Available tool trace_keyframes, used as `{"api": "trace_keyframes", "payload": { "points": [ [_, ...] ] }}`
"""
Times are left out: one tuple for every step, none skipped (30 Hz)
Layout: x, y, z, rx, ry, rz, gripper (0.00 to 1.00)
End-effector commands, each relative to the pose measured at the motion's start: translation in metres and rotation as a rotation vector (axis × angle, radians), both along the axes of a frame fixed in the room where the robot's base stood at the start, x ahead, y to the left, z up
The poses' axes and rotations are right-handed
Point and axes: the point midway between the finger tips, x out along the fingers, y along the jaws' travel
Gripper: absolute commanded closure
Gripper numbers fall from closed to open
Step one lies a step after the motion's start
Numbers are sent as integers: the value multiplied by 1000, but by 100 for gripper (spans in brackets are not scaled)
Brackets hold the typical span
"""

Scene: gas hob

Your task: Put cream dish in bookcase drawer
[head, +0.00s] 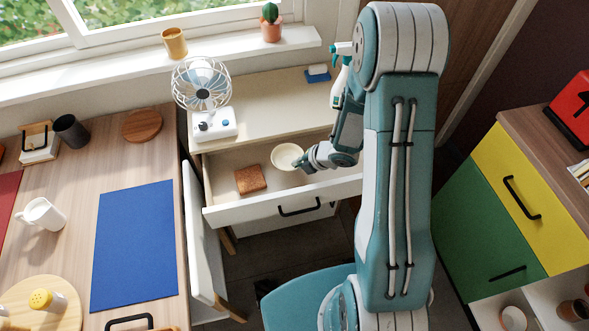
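The cream dish (284,156) is a small round bowl, upright inside the outline of the open bookcase drawer (232,169), toward its back. I cannot tell whether it rests on the drawer floor or is just above it. My gripper (299,162) is at the dish's right rim, reaching in from the right. The fingertips are small and partly hidden, so I cannot tell whether they grip the rim. The drawer is pulled out under the cream top, with a black handle on its white front (260,212).
A brown square item (250,179) lies in the drawer, left of the dish. A fan (203,90), a spray bottle (340,82) and a blue sponge (318,73) stand on the bookcase top. A white chair (200,235) stands near the drawer's left end.

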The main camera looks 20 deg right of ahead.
Motion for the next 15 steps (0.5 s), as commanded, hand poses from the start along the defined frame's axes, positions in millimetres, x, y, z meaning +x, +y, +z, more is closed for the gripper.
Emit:
{"api": "trace_keyframes", "payload": {
  "points": [
    [4,2,-7,2,2,0,100],
    [6,3,-9,1,1,1,100],
    [8,4,-12,2,0,1,100],
    [9,4,-13,1,0,1,100],
    [11,4,-15,2,0,0,100],
    [13,5,-18,3,0,-1,100],
    [15,6,-21,3,0,-1,100],
    [16,7,-24,3,2,-1,100],
    [15,7,-31,3,3,-1,100],
    [15,7,-36,3,5,-3,100],
    [15,7,-39,2,3,-1,100],
    [15,7,-44,2,3,-2,100],
    [15,7,-47,0,2,-2,100],
    [15,7,-49,0,0,-1,100],
    [15,7,-51,1,1,-2,100]
  ]
}}
